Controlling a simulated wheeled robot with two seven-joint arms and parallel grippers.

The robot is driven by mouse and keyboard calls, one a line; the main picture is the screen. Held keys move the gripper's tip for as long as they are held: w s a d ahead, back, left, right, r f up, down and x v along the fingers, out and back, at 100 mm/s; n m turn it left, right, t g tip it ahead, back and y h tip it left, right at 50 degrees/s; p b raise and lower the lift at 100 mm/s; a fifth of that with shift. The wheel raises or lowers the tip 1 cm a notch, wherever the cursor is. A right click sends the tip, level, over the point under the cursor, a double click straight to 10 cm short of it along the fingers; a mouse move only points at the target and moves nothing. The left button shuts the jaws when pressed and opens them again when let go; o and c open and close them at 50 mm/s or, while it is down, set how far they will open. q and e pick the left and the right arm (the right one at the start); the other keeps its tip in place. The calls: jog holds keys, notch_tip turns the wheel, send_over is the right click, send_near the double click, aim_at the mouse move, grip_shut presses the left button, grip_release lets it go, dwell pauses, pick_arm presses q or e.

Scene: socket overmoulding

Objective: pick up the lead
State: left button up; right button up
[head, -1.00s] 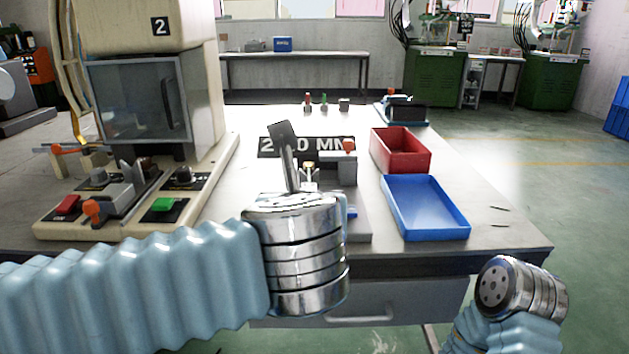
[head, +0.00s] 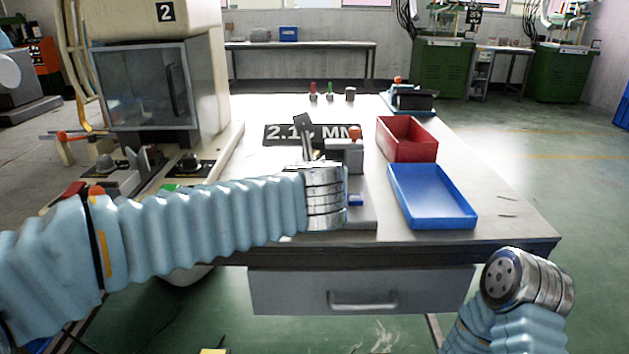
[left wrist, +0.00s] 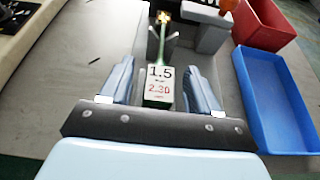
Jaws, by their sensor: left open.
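In the left wrist view a thin green strip, which looks like the lead (left wrist: 170,50), runs away from me to a brass-coloured end (left wrist: 163,17). Its near end meets a small block with a label (left wrist: 159,82) reading 1.5 and 2.30. My left gripper (left wrist: 160,68) is open, with one blue-grey finger on each side of the labelled block and a gap on both sides. In the head view my left gripper (head: 305,128) is over the table, and my wrist hides most of the lead. My right arm's wrist is low at the right, with no fingers visible.
A grey fixture (head: 347,155) with an orange-red knob stands just beyond my left wrist. A blue tray (head: 432,200) and a red bin (head: 405,142) stand to its right. A black sign (head: 285,135) lies behind. Machine 2 (head: 150,85) stands at the left.

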pick_arm(q)
jog(key=c, duration=1.1)
